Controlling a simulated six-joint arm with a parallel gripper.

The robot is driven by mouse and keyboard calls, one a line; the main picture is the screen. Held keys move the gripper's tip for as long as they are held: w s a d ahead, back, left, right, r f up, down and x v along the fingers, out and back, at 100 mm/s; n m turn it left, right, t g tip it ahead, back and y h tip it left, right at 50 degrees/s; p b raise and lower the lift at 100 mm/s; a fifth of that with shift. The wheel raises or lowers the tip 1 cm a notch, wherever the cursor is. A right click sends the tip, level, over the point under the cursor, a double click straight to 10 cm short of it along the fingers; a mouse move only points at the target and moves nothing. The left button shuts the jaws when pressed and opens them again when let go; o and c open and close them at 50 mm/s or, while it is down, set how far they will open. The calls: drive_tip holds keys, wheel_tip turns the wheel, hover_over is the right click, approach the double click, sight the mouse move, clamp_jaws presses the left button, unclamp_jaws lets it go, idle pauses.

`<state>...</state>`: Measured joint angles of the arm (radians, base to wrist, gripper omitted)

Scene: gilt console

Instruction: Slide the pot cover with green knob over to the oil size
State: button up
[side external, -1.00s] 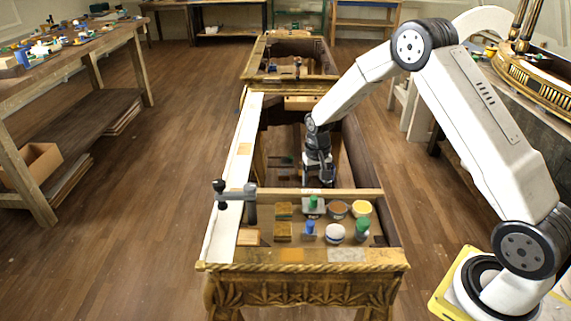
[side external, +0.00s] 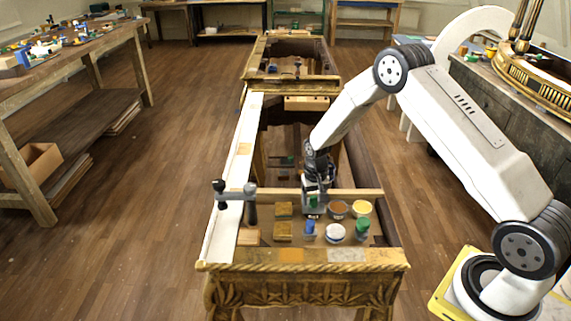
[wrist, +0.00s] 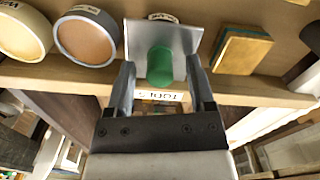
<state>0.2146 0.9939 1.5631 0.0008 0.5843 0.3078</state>
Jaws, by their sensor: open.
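The pot cover, a grey square plate (wrist: 186,38) with a green knob (wrist: 160,66), is in the middle of the wrist view, at the far edge of the tray area. In the side view it is partly hidden under my gripper (side external: 314,192). My gripper, also in the wrist view (wrist: 160,76), is open, with one finger on each side of the knob; I see no clear contact. Several pots stand near: a brown one (side external: 338,210), a yellow one (side external: 361,209) and a white one (side external: 335,233). Their labels are too small or cut off, so I cannot tell which is oil size.
A wooden rail (side external: 362,194) runs just behind the cover. Gold-topped blocks (side external: 284,210) lie to its left. A blue-topped item (side external: 310,227) and a green-topped one (side external: 362,226) stand nearer the front. A dark clamp (side external: 236,192) sits on the left edge.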

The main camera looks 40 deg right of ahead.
drive_tip(key=shift+c, duration=0.2)
clamp_jaws()
idle(1.1)
